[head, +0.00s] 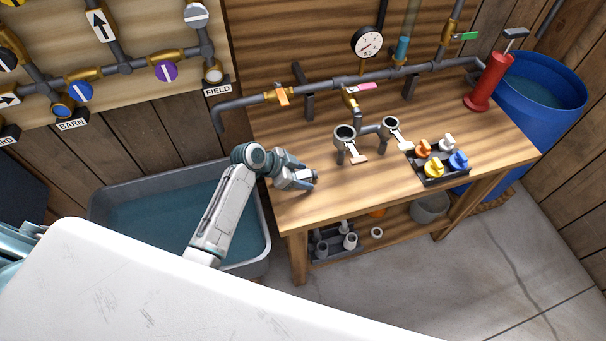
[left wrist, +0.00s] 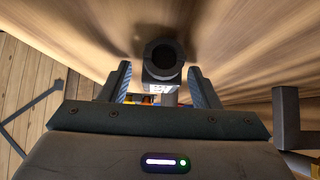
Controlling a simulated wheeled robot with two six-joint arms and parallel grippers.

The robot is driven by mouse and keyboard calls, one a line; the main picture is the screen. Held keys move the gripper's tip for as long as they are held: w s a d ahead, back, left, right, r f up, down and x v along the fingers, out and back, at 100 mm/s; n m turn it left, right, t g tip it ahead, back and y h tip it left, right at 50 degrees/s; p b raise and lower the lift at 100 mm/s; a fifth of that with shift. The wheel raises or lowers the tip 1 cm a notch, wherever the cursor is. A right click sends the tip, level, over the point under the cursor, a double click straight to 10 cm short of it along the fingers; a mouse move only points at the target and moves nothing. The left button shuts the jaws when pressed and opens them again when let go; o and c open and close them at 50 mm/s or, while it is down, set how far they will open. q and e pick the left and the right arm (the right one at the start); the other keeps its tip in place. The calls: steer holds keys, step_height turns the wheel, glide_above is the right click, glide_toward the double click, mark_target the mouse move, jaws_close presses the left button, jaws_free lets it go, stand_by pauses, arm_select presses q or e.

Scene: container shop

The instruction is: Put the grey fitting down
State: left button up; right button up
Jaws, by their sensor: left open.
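The grey fitting (left wrist: 163,75) shows in the left wrist view as a short piece with a round dark opening. It is between the two spread fingers of my left gripper (left wrist: 163,88), with gaps visible at both sides. Wood is close behind it, with a shadow on it. In the head view my left gripper (head: 306,178) is open, low over the left end of the wooden bench (head: 300,210). The fitting is mostly hidden there by the fingers. My right gripper is not in view.
Two ring-topped stands (head: 345,133) are on the bench, right of my gripper. A dark tray (head: 445,178) of coloured valve handles and a red pump (head: 488,82) stand further right. Pipes (head: 330,85) run along the back. A water trough (head: 140,225) is to the left.

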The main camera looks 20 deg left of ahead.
arm_select(q)
steer(key=c, duration=1.2)
steer(key=shift+o, duration=0.2)
steer(key=shift+r, duration=0.15)
